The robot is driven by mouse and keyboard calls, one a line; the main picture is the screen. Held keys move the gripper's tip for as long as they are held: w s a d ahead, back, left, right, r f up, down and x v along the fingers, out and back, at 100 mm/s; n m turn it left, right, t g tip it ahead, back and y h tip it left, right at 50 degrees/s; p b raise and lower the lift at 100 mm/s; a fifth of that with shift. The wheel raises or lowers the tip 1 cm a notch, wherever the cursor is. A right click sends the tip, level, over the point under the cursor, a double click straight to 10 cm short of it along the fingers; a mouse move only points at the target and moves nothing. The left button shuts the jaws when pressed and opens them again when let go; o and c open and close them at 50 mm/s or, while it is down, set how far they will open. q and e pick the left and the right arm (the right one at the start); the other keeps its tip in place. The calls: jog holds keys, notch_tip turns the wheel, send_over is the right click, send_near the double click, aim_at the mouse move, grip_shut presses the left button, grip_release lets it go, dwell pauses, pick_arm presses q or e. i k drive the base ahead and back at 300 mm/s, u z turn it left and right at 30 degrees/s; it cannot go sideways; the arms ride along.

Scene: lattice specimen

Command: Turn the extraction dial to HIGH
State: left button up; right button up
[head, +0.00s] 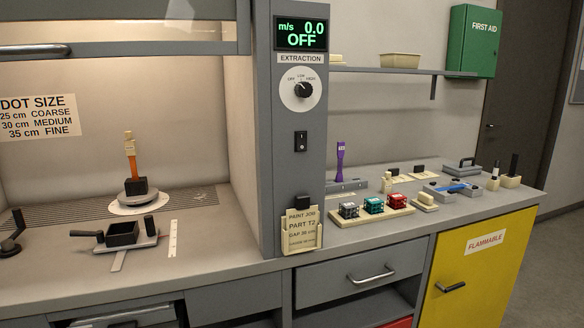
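The extraction dial (303,90) is a black knob on a round white plate, marked OFF, LOW and HIGH from left to right. It sits on the grey column beside the fume hood. Its pointer appears turned toward the upper left, on the OFF side, though it is small. Above it, the display (301,34) reads "m/s 0.0" and "OFF" in green. An "EXTRACTION" label (300,59) lies between them. Neither of my grippers shows in the head view.
A black rocker switch (300,142) is below the dial. The raised hood sash (120,40) is to the left. Bench items include coloured cubes on a tray (352,219). The space before the dial is clear.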

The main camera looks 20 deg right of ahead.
aim_at(303, 89)
jog(key=z, duration=1.75)
jog(key=i, duration=1.2)
jog(key=u, duration=1.9)
